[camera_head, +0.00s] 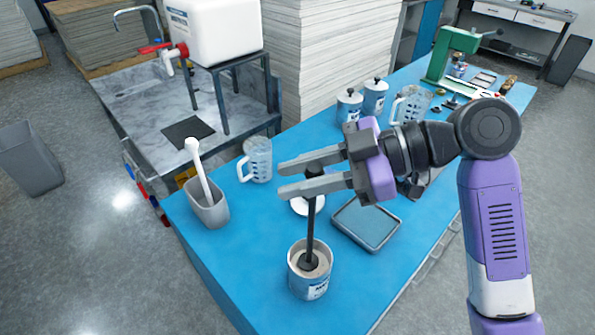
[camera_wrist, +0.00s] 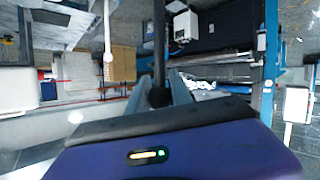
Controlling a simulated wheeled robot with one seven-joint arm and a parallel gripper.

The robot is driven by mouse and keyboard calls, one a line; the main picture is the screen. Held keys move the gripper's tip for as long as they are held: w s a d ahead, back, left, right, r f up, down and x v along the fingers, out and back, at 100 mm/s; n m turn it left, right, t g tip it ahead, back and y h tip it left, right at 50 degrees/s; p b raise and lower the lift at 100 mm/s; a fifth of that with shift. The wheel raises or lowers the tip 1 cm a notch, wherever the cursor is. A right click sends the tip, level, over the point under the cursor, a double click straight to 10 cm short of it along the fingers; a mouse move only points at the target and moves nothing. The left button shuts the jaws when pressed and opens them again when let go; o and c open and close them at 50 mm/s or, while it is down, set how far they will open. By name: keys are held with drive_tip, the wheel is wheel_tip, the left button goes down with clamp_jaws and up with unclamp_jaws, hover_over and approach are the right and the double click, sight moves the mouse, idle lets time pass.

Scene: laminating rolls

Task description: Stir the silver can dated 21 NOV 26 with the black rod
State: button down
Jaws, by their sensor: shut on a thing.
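My gripper (camera_head: 284,180) is shut on the black rod (camera_head: 310,226) near its top, above the blue worktop. The rod hangs nearly upright, and its wide lower end is inside the open silver can (camera_head: 311,284) at the front of the worktop. Pale contents show around the rod's end. The can has a white label, but its date is too small to read. In the wrist view the rod (camera_wrist: 159,45) stands between my gripper's fingers (camera_wrist: 162,90); the can cannot be made out there.
A round white lid (camera_head: 301,207) lies behind the can, and a grey tray (camera_head: 352,236) lies to its right. A grey holder (camera_head: 212,214) with a white stick and a clear jug (camera_head: 258,165) stand left. Two lidded cans (camera_head: 349,108) (camera_head: 375,98) and another jug (camera_head: 412,104) stand farther back.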

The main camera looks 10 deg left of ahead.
wheel_tip(320, 180, down, 8)
drive_tip(key=b, duration=0.6)
drive_tip(key=shift+f, duration=0.2)
idle(0.3)
